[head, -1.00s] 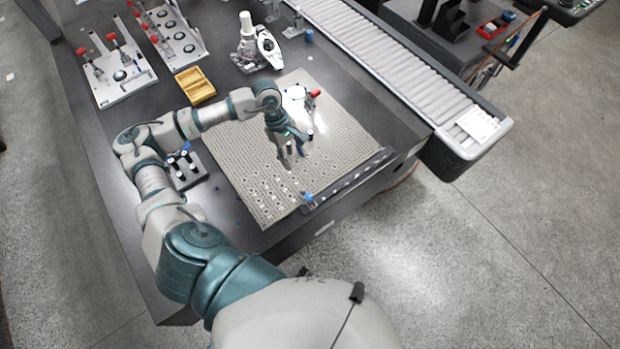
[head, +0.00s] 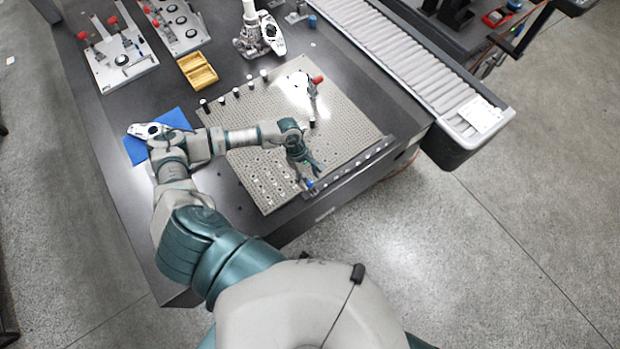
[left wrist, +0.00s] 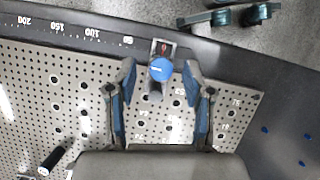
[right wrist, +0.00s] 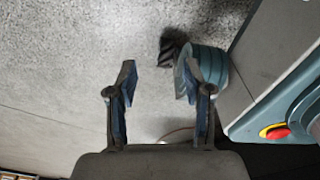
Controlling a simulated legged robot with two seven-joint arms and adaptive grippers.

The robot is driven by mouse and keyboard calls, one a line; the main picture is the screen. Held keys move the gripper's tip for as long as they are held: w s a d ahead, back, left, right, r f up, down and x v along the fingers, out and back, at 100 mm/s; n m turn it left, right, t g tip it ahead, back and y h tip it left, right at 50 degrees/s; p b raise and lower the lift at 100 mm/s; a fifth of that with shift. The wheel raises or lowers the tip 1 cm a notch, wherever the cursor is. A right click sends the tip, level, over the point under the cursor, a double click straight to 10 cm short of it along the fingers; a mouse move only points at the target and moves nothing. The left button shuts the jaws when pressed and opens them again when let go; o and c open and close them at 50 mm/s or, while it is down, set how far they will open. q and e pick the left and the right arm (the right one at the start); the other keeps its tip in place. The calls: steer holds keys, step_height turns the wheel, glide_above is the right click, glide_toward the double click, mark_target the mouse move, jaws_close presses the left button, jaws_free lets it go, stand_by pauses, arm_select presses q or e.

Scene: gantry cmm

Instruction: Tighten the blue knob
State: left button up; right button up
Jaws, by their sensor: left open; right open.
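The blue knob (left wrist: 161,69) shows in the left wrist view between the fingertips of my left gripper (left wrist: 165,85), near the edge of the perforated plate (left wrist: 75,85). In the head view the blue knob (head: 309,184) is at the plate's front edge, just below my left gripper (head: 308,172). The left gripper's fingers are spread on either side of the knob with gaps, not touching it. My right gripper (right wrist: 160,85) is open and empty over the floor in the right wrist view; it is not visible in the head view.
A ruled rail (head: 350,165) runs along the plate's front edge. A clamp with a red tip (head: 316,79) and several dark pegs stand on the plate. A yellow box (head: 197,70) and a blue mat (head: 160,133) lie left. A roller conveyor (head: 420,75) is at right.

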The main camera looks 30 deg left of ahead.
arm_select(q)
steer(key=shift+a+f, duration=0.15)
steer(key=shift+f, duration=0.35)
steer(key=shift+a+f, duration=0.1)
steer(key=shift+a, duration=0.15)
steer(key=shift+c, duration=0.5)
steer(key=shift+d, duration=0.1)
steer(key=c, duration=0.4)
steer(key=shift+d, duration=0.25)
jaws_close()
steer(key=m+b, duration=0.2)
steer(key=b, duration=0.1)
steer(key=shift+w+f+g, duration=0.1)
steer(key=shift+f+g, duration=0.05)
steer(key=shift+g, duration=0.25)
steer(key=m+b, duration=0.2)
steer(key=shift+g+b, duration=0.3)
steer(key=shift+g, duration=0.1)
steer(key=shift+r+m, duration=0.2)
steer(key=shift+m, duration=0.1)
arm_select(e)
steer(key=w+a+r, duration=0.1)
steer(key=w+r, duration=0.2)
steer(key=w, duration=0.3)
steer(key=w+a+r, duration=0.2)
steer(key=w+r, duration=0.1)
steer(key=w, duration=0.4)
steer(key=shift+r+t, duration=0.2)
steer(key=shift+t, duration=0.1)
